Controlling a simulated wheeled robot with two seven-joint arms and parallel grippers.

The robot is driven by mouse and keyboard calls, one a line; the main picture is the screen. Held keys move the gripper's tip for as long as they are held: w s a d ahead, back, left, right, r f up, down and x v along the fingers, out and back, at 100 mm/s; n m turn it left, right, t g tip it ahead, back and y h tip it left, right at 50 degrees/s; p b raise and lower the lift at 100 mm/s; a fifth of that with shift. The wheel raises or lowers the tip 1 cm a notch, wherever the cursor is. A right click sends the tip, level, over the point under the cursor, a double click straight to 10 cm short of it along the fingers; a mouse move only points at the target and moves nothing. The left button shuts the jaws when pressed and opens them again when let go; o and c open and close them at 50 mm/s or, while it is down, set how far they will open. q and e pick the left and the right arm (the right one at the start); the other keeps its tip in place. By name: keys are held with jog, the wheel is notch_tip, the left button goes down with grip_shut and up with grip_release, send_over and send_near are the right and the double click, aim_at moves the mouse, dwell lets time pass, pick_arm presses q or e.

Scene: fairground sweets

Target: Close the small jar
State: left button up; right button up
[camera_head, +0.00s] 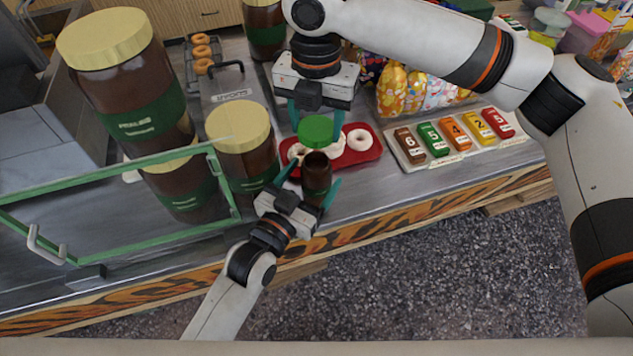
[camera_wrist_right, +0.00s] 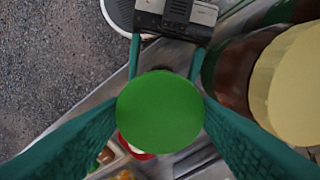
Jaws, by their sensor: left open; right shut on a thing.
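The small jar (camera_head: 317,180) is dark brown and stands upright at the front of the counter, its dark mouth uncovered. Its green lid (camera_head: 315,132) is held by my right gripper (camera_head: 316,121), just above and behind the mouth in the head view, with a gap showing. The lid (camera_wrist_right: 160,112) sits between the teal fingers in the right wrist view and hides the jar there. My left gripper (camera_head: 307,182) is open, its fingers on either side of the jar; contact cannot be told. It also shows in the wrist view (camera_wrist_right: 166,62).
Large brown jars with cream lids (camera_head: 240,128) stand close on the left. A green-framed glass guard (camera_head: 120,175) is at the front left. A red tray (camera_head: 365,157) of donuts lies behind the jar. Numbered coloured bars (camera_head: 455,136) are to the right.

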pick_arm(q)
jog(key=shift+x, duration=0.85)
jog(key=c, duration=1.5)
pick_arm(e)
send_over(316, 161)
jog(key=shift+f, duration=2.45)
